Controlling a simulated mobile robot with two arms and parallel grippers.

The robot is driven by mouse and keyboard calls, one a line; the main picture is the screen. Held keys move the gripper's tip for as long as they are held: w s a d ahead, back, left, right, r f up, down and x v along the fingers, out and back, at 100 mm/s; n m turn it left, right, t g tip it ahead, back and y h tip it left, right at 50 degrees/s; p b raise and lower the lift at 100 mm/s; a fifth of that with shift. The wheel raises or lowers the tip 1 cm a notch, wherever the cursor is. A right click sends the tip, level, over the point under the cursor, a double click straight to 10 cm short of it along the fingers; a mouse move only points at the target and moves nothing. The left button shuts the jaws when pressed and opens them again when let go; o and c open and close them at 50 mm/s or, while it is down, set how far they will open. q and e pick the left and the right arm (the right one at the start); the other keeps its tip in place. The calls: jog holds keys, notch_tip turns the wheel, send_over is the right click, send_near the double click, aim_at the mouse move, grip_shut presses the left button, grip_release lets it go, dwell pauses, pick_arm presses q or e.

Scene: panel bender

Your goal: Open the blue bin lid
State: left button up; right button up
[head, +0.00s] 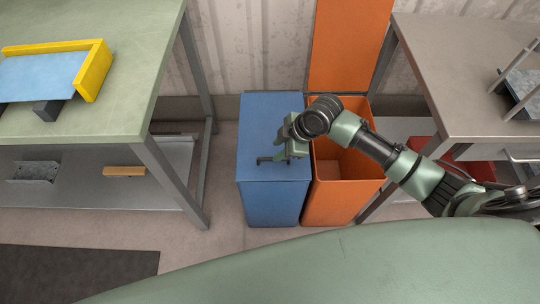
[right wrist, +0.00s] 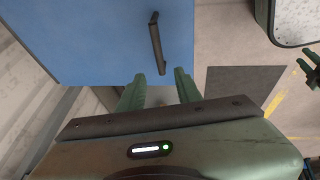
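The blue bin (head: 270,205) stands on the floor between two tables, and its blue lid (head: 262,120) is shut. A dark bar handle (head: 265,160) sits on the lid near its front edge. My right gripper (head: 291,150) is over the right part of the lid, close to the handle. In the right wrist view my right gripper (right wrist: 160,84) has its two green fingers apart with nothing between them. The handle (right wrist: 157,43) shows there beyond the fingertips, apart from them, on the blue lid (right wrist: 90,40).
An orange bin (head: 340,205) stands right beside the blue one with its orange lid (head: 345,50) raised. A green-topped table (head: 110,110) is at the left and a grey table (head: 450,70) at the right. A corrugated wall (head: 245,50) is behind. A dark mat (head: 80,272) lies on the floor.

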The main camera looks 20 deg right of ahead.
aim_at(267, 158)
jog(key=x, duration=0.7)
jog(key=shift+f+b, duration=0.1)
jog(key=shift+b, duration=0.2)
grip_shut()
dwell(1.1)
